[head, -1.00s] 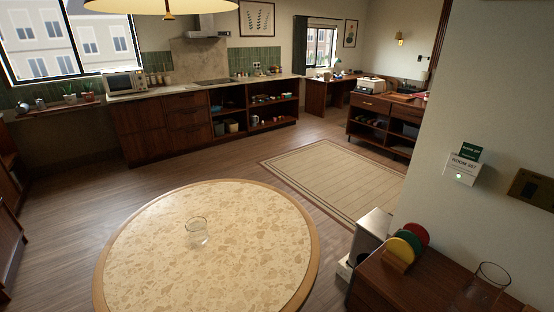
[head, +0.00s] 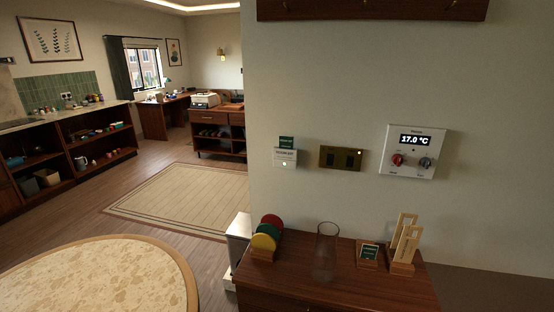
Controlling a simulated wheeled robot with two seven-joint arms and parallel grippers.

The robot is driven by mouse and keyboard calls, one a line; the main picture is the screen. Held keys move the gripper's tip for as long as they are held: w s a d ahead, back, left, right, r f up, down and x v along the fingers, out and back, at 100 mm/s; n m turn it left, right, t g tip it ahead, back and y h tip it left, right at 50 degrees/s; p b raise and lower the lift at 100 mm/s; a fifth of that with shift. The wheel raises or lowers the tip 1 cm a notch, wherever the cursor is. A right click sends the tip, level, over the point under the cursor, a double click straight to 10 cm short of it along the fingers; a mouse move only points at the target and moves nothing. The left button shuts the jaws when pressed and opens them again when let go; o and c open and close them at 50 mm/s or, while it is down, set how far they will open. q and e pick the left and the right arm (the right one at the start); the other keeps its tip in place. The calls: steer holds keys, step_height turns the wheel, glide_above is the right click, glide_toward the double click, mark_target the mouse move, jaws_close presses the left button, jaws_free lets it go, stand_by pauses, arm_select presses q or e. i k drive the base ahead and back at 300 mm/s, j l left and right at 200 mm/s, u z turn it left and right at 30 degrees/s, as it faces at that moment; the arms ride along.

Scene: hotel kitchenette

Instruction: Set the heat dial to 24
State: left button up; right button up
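A white square thermostat panel (head: 413,152) is on the wall at the right in the head view. Its dark display (head: 416,140) reads 17.0 °C. Below the display are a red dial (head: 397,160) on the left and a dark grey-blue dial (head: 425,163) on the right. The small labels by the dials are too small to read, so I cannot tell which one is for heat. Neither of my grippers shows in the head view.
A wooden cabinet (head: 335,292) stands below the panel. On it are a glass vase (head: 326,252), coloured discs in a rack (head: 267,233) and wooden sign stands (head: 403,245). A brass switch plate (head: 341,158) and a card holder (head: 285,158) are left of the panel. A round table (head: 95,280) is at lower left.

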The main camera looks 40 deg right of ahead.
mark_target(397, 159)
steer(key=z, duration=2.25)
